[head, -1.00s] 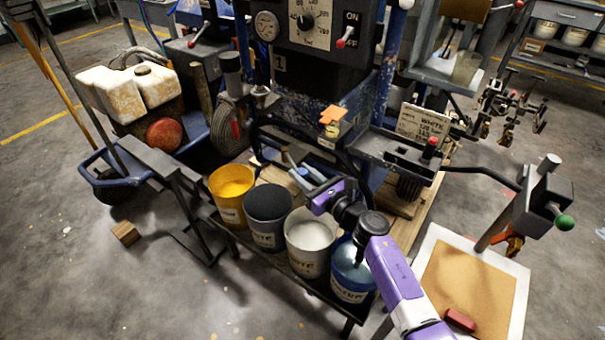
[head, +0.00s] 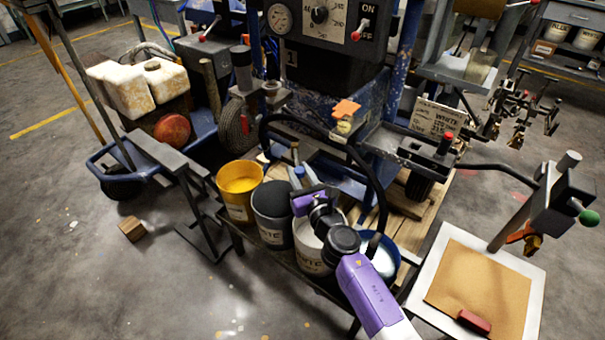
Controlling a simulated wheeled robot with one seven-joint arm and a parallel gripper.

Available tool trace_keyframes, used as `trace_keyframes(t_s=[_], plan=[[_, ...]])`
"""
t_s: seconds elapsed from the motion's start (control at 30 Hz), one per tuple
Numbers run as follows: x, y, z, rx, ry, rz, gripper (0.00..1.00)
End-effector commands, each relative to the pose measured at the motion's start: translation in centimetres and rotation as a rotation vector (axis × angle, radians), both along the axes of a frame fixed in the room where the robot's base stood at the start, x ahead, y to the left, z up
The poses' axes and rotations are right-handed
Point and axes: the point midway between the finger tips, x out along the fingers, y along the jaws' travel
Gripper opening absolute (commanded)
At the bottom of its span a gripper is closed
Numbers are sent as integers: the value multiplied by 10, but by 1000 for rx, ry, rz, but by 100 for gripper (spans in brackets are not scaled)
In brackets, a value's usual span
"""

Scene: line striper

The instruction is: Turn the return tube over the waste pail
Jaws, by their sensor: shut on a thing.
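My gripper (head: 306,200), with purple parts, is over the row of pails, above the dark grey pail and the white pail. It is shut on what appears to be the return tube; its jaws hide the grip, and I cannot tell which way the outlet points. The dark grey pail (head: 271,228), with a partly readable label ending in "TE", looks like the waste pail. A black hose (head: 352,152) arcs from the machine and comes down by the blue pail (head: 392,262). The white pail (head: 306,250) is partly hidden under my gripper.
A yellow pail (head: 240,192) stands at the row's left end. The striper's blue frame and control box (head: 325,70) rise behind. A board with a brown sheet (head: 478,290) lies at right. A wooden block (head: 131,230) lies on open floor at left.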

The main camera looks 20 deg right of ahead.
Motion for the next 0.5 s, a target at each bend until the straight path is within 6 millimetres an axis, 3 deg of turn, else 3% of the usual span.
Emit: trace_keyframes(t_s=[0.5], plan=[[11, 33, -3, -1, -2, -245, 0]])
